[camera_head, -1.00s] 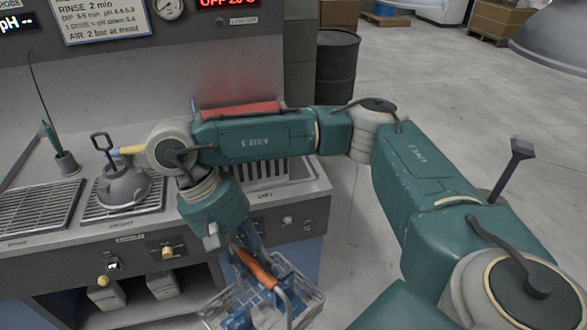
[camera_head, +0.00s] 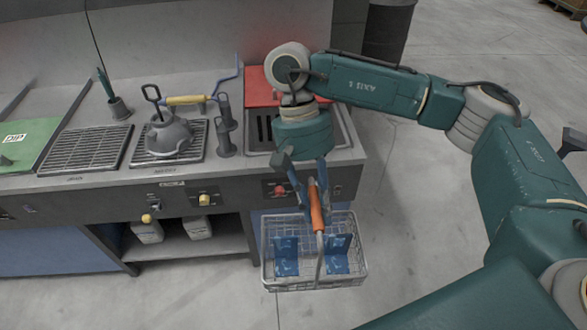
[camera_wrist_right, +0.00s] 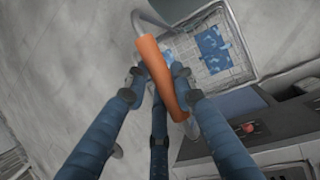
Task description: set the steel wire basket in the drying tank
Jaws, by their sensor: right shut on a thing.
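The steel wire basket (camera_head: 318,284) hangs in the air in front of the bench, below the bench top, by an arched handle with an orange grip (camera_head: 317,208). Blue pieces lie inside it. My right gripper (camera_head: 313,187) is shut on the orange grip; the wrist view also shows its blue fingers (camera_wrist_right: 160,84) around the grip and the basket (camera_wrist_right: 252,62) beyond. The tank at the bench's right end (camera_head: 346,136), with a red lid (camera_head: 262,90) at its back, looks like the drying tank; its label is unreadable. My right arm partly hides it. My left gripper is out of view.
Left of the tank stand a dark grey stand (camera_head: 225,130), a grey kettle-like fixture (camera_head: 168,135) on a slatted grate, another grate (camera_head: 88,150) and a green lid (camera_head: 30,140). Knobs line the bench front.

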